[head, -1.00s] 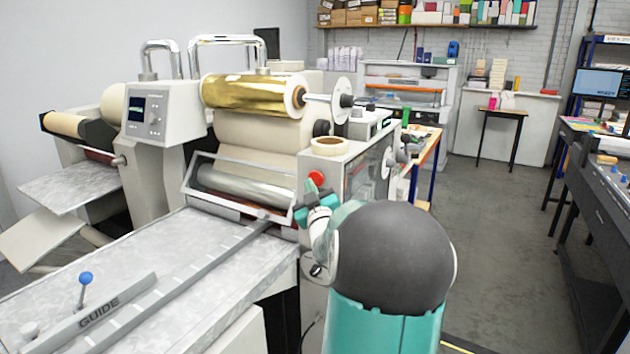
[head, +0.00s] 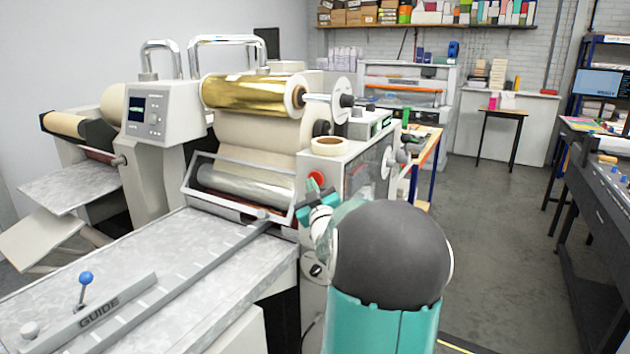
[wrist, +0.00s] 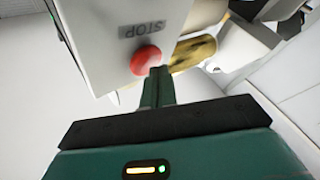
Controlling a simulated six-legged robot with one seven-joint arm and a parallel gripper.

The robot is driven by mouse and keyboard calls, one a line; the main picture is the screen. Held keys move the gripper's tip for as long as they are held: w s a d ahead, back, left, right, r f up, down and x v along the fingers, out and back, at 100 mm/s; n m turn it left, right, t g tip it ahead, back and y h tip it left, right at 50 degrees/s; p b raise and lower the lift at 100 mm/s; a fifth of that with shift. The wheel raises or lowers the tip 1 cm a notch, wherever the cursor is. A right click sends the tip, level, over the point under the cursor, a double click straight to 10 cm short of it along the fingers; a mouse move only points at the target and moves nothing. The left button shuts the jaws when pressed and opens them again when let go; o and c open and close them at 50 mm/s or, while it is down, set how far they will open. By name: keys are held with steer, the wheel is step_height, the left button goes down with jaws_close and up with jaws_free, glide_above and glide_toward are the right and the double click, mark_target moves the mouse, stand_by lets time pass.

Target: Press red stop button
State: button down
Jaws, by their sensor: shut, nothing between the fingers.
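The red stop button (head: 317,178) is on the front face of the laminating machine's right end housing (head: 340,165). In the wrist view the button (wrist: 145,60) is a round red dome on a pale panel beside the upside-down word STOP. My gripper (head: 310,190) is just below the button in the head view. In the wrist view its shut, empty fingertips (wrist: 158,72) overlap the button's lower right edge. I cannot tell whether they touch it.
A metal feed table (head: 150,270) with a guide bar and a blue-knobbed lever (head: 86,278) lies to the left. A gold foil roll (head: 250,95) and a tape roll (head: 328,145) sit above. The floor (head: 480,230) to the right is clear.

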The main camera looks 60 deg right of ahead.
steer(key=shift+d, duration=0.4)
stand_by(0.7)
steer(key=shift+a, duration=0.85)
steer(key=a, duration=0.5)
steer(key=shift+s, duration=0.3)
stand_by(0.7)
